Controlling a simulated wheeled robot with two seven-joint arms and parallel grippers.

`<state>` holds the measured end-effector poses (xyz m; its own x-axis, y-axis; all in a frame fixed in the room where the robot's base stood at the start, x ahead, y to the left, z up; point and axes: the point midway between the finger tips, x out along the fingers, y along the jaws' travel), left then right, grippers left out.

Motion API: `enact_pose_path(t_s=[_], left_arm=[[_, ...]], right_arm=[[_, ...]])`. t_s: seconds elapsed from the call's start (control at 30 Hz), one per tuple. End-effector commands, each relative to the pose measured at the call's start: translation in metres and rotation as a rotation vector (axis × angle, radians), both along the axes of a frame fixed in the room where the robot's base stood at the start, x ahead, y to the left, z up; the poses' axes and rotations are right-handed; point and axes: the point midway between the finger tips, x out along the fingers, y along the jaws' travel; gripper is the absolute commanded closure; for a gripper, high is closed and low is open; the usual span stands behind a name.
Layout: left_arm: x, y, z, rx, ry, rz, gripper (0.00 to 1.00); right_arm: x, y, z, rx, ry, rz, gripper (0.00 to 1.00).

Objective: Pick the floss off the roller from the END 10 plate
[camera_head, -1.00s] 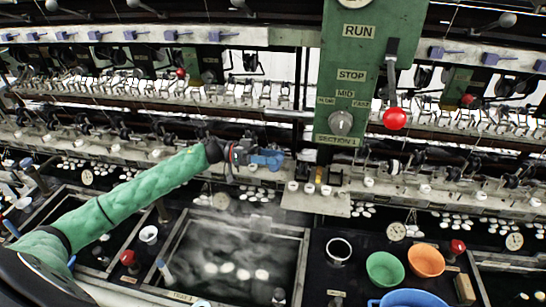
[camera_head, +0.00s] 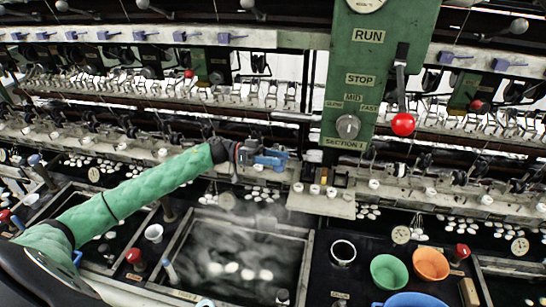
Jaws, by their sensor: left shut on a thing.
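My left arm comes in from the left in a green sleeve. My left gripper (camera_head: 276,158), with blue fingers, is over the ledge of the reeling machine, just left of the green control panel (camera_head: 372,75). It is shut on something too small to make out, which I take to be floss. The roller and the END 10 plate cannot be told apart among the small parts along the ledge (camera_head: 440,190). My right gripper is not in view.
A steaming basin (camera_head: 309,260) with white cocoons lies below the gripper. A green bowl (camera_head: 388,271), an orange bowl (camera_head: 431,264) and a blue bowl (camera_head: 410,300) stand to its right. The panel's red-knobbed lever (camera_head: 403,124) hangs to the right of the gripper.

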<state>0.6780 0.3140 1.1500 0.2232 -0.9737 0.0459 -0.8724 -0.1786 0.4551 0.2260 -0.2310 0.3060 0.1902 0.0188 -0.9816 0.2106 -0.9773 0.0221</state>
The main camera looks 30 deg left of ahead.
Motion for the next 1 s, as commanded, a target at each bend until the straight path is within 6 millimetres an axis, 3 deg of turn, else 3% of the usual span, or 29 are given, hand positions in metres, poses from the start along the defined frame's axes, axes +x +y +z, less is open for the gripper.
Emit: enact_pose_path(t_s=[0.4, 1.0], left_arm=[[0.001, -0.009, -0.002, -0.002, 0.004, -0.002, 0.43], [-0.001, 0.004, -0.002, 0.000, 0.002, -0.001, 0.43]], right_arm=[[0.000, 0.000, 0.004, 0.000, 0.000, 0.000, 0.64], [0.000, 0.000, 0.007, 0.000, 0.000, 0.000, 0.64]])
